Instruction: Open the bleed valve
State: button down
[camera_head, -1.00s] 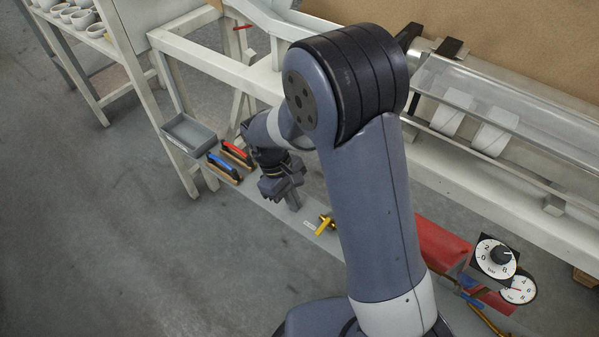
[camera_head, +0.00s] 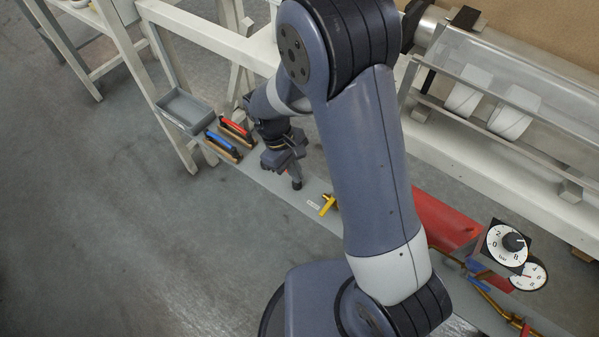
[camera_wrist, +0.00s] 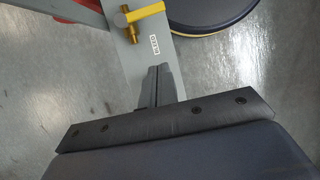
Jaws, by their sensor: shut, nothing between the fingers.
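The bleed valve has a yellow lever handle (camera_head: 328,204) and sits on a narrow grey panel (camera_head: 270,178). In the wrist view the yellow handle (camera_wrist: 146,13) joins a brass stem at the top, beside a small white label (camera_wrist: 154,45). The label is too small to read surely. My gripper (camera_head: 296,184) is shut and empty, a little to the left of the valve in the head view. In the wrist view its closed fingers (camera_wrist: 159,70) point up the panel toward the label, apart from the handle.
A red-handled tool (camera_head: 235,130) and a blue-handled tool (camera_head: 222,146) lie beside a grey tray (camera_head: 184,110). The floor in front is clear.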

aim_at(329, 204)
jog(key=b+x, duration=0.1)
jog(key=x, duration=0.6)
jog(key=shift+s+d+f, duration=0.1)
jog(key=shift+f, duration=0.25)
jog(key=shift+s+d+r, duration=0.15)
jog(key=shift+s+d, duration=0.25)
jog(key=shift+d, duration=0.1)
jog(key=shift+s+d+r, duration=0.15)
jog(key=shift+s+d, duration=0.2)
jog(key=shift+d, duration=0.15)
jog(key=shift+s+d, duration=0.4)
jog(key=shift+d, duration=0.1)
